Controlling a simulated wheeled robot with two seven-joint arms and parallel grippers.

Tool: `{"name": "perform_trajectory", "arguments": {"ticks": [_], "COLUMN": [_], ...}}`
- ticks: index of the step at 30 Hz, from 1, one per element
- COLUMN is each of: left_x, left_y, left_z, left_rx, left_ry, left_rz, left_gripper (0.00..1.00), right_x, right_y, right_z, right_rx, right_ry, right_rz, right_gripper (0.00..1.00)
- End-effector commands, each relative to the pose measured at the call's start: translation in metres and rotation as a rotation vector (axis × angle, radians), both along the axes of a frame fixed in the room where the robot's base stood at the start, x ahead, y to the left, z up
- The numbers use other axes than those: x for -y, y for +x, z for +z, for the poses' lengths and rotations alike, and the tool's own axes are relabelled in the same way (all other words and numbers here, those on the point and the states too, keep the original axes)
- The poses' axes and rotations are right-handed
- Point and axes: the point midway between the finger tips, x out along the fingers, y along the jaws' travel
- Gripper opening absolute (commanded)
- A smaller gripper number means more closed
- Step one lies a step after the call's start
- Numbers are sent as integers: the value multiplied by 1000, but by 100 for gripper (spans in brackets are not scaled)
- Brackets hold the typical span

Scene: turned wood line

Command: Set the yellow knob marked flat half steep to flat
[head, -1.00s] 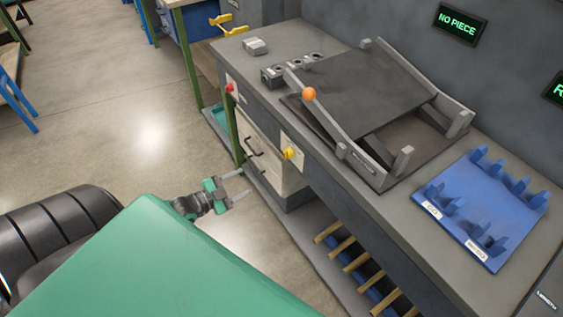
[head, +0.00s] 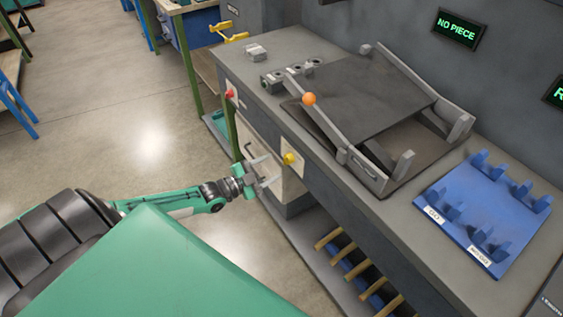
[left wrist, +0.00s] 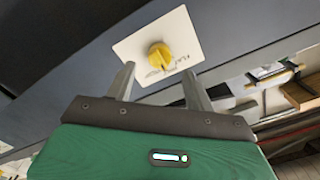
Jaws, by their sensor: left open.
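The yellow knob (head: 290,158) sits on a pale plate (head: 294,168) on the front face of the grey bench. In the left wrist view the knob (left wrist: 159,56) is on its white plate (left wrist: 140,40), with small lettering beside it that is too small to read surely. My left gripper (head: 268,168) is open and empty, to the left of the knob and apart from it. In the left wrist view its two fingers (left wrist: 158,82) point toward the plate, with the knob beyond and between them. My right gripper is not in view.
A red button (head: 230,94) is on the same bench front, further left. A blue rack (head: 470,220) lies at right. Wooden bars (head: 345,247) stick out below. Open floor lies left.

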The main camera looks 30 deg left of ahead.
Motion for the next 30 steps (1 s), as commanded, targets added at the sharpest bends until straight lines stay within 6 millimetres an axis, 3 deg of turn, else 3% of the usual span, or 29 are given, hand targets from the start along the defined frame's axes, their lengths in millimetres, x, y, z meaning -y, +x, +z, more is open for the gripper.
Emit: {"name": "perform_trajectory", "arguments": {"ticks": [6,12,24,30], "left_x": [11,17,19,19], "left_y": [27,41,45,45], "left_z": [1,0,0,0], "left_rx": [3,1,0,0], "left_ry": [-1,-2,-1,-1], "left_rz": [0,1,0,0], "left_gripper": [54,54,54,16], "right_x": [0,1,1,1], "right_y": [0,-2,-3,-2], "right_z": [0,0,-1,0], "right_rx": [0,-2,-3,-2], "right_ry": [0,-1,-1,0], "right_rz": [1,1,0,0], "right_gripper": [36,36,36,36]}}
